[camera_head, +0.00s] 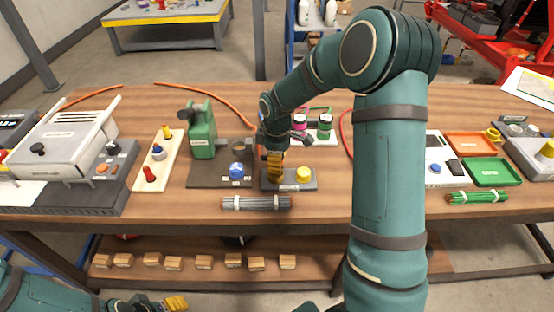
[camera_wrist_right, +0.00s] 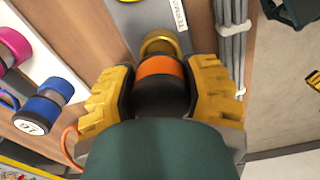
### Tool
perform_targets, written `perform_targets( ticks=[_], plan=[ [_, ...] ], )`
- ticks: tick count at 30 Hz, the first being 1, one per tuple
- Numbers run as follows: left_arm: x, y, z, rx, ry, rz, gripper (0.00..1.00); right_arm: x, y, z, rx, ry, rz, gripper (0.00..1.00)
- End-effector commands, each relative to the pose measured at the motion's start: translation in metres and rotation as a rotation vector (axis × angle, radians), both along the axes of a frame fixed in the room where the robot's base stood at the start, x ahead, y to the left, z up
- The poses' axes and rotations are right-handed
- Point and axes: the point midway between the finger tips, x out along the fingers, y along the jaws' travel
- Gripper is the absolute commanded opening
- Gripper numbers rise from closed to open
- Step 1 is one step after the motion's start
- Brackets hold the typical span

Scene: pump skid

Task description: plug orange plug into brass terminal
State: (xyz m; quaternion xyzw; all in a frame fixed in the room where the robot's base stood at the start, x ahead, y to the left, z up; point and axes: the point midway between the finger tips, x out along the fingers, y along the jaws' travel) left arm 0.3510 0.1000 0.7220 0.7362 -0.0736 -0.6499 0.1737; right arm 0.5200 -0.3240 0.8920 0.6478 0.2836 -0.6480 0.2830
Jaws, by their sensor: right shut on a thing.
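The orange plug (camera_wrist_right: 160,68), a dark body with an orange band, is between the yellow fingers of my right gripper (camera_wrist_right: 162,88), which is shut on it. The brass terminal (camera_wrist_right: 160,42) shows as a brass ring right in front of the plug. The plug lines up with it, but I cannot tell whether it is inside the ring or only close. In the head view my right gripper (camera_head: 275,166) points down over the grey terminal block (camera_head: 288,185); the fingers hide the plug and brass ring. My left gripper (camera_head: 174,303) is at the lower left, its opening unclear.
A yellow knob (camera_head: 303,174) stands on the block just right of my right gripper. A grey cable bundle (camera_head: 256,203) lies in front. A green device (camera_head: 201,130) stands left, and a rack with pink and green plugs (camera_head: 325,122) behind.

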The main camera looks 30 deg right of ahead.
Motion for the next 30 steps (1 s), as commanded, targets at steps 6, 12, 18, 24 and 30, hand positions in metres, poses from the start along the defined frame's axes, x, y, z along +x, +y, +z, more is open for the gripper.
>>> perform_targets(
  ticks=[6,12,18,24,30],
  plan=[
    [0.000,0.000,0.000,0.000,0.000,0.000,0.59,0.000,0.000,0.000,0.000,0.000,0.000,0.06],
    [0.000,0.000,-0.001,0.000,0.000,0.000,0.59,0.000,0.000,-0.001,0.000,0.000,0.000,0.06],
    [0.000,0.000,-0.003,0.000,0.000,0.000,0.59,0.000,0.000,-0.005,0.000,0.000,0.000,0.06],
    [0.000,0.000,-0.005,0.000,0.000,0.000,0.59,0.000,0.000,-0.009,0.000,0.000,0.000,0.06],
    [0.000,0.000,-0.007,0.000,0.000,0.000,0.59,0.000,0.000,-0.012,0.000,0.000,0.000,0.06]
  ],
)
